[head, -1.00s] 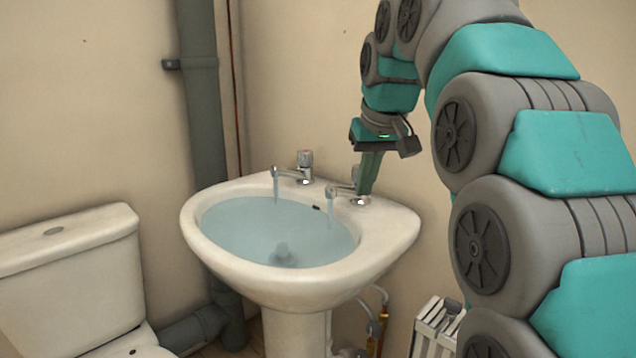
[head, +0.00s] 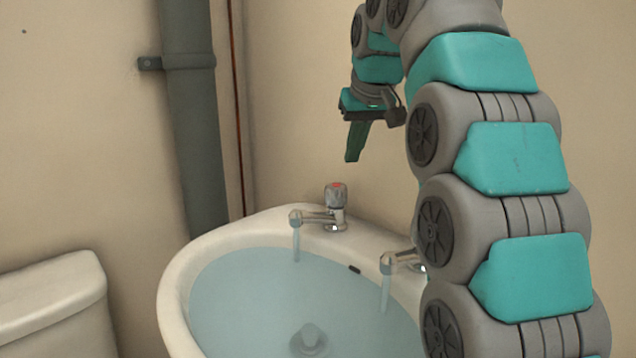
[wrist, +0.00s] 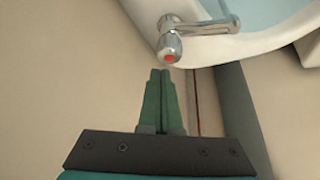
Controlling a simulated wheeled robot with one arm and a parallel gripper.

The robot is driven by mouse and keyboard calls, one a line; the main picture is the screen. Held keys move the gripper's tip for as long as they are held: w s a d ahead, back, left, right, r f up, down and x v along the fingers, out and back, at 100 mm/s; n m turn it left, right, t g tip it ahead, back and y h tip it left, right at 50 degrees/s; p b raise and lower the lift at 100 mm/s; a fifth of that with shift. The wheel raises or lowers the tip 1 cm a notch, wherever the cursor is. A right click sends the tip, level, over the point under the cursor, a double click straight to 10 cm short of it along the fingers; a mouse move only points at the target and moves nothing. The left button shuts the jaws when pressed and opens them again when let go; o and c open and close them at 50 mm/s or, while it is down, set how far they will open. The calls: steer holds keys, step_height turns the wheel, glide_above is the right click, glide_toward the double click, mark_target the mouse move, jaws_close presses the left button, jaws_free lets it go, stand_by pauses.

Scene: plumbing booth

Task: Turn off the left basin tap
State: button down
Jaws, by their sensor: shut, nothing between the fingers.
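The left basin tap (head: 335,208) is chrome with a red mark on its knob, at the back of the basin (head: 180,290). Water runs from its spout. In the wrist view the tap (wrist: 170,45) is just beyond the fingertips, its red-marked top facing me. My gripper (head: 352,158) is shut and empty, pointing down, above and a little right of the left tap in the head view, apart from it. In the wrist view the green fingers of my gripper (wrist: 160,75) are together. The right tap (head: 400,262) also runs; my arm hides part of it.
The basin holds water (head: 265,300), with a plug-like object (head: 309,338) in it. A grey pipe (head: 190,130) runs up the wall left of the basin. A white toilet cistern (head: 55,310) stands at lower left.

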mark_target(335, 201)
step_height(335, 201, down, 7)
steer(key=b, duration=0.1)
steer(key=shift+b, duration=0.4)
steer(key=shift+w+a+r, duration=0.1)
steer(key=shift+w+a, duration=0.05)
stand_by(0.9)
steer(key=shift+s+a+p, duration=0.3)
steer(key=shift+a, duration=0.2)
steer(key=shift+a, duration=0.1)
steer(key=shift+s+a, duration=0.1)
steer(key=shift+a, duration=0.45)
steer(key=shift+a+p, duration=0.25)
steer(key=shift+p, duration=0.05)
stand_by(0.6)
